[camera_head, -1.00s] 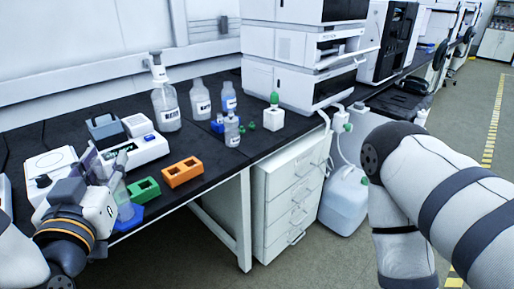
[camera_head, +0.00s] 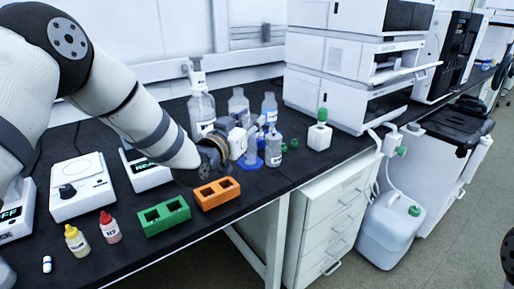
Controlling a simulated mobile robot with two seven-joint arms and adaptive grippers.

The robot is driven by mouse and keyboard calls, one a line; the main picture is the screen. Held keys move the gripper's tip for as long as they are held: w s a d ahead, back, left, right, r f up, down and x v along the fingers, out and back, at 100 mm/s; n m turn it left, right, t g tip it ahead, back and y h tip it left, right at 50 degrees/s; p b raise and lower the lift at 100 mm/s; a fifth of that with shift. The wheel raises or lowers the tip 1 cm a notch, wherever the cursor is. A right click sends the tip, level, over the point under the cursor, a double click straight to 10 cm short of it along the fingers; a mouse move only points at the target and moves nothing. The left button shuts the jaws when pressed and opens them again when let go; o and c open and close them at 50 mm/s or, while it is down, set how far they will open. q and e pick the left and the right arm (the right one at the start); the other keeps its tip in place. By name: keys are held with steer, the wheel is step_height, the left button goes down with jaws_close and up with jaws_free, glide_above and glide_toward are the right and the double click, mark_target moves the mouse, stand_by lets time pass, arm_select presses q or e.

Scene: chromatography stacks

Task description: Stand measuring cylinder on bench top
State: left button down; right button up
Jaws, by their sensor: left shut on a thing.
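The measuring cylinder (camera_head: 251,151) is a clear tube with a blue six-sided base. It looks about upright among the bottles near the middle of the black bench top (camera_head: 262,188). My left gripper (camera_head: 246,138) reaches in from the left and is shut on the cylinder above its base. The gripper hides part of the tube. I cannot tell whether the base touches the bench or hangs just above it.
A clear labelled bottle (camera_head: 273,151) stands close to the right of the cylinder, with larger bottles behind. An orange block (camera_head: 215,194) and a green block (camera_head: 165,216) lie in front and to the left. The bench's front edge is near. A white instrument stack (camera_head: 340,65) stands at the back right.

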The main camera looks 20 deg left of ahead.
arm_select(q)
steer(key=w+f, duration=0.1)
steer(key=f, duration=0.1)
steer(key=w+f, duration=0.2)
steer(key=shift+w+a+f+b, duration=0.1)
steer(key=shift+f+b, duration=0.1)
steer(key=shift+b, duration=0.2)
steer(key=shift+w+f+b, duration=0.15)
steer(key=shift+f+b, duration=0.15)
steer(key=shift+f, duration=1.4)
steer(key=c, duration=1.2)
jaws_free()
arm_select(e)
steer(key=shift+s+f+g, duration=0.4)
steer(key=shift+s+f, duration=0.75)
arm_select(q)
steer(key=s, duration=0.4)
steer(key=s+a+p, duration=0.1)
steer(key=s, duration=0.3)
steer(key=s+a+p, duration=0.1)
steer(key=s, duration=0.2)
steer(key=shift+s+a+r, duration=0.15)
steer(key=shift+s+r, duration=0.05)
steer(key=shift+s, duration=0.2)
arm_select(e)
steer(key=w+r+t, duration=0.1)
steer(key=w+r, duration=0.1)
steer(key=shift+w+r, duration=0.35)
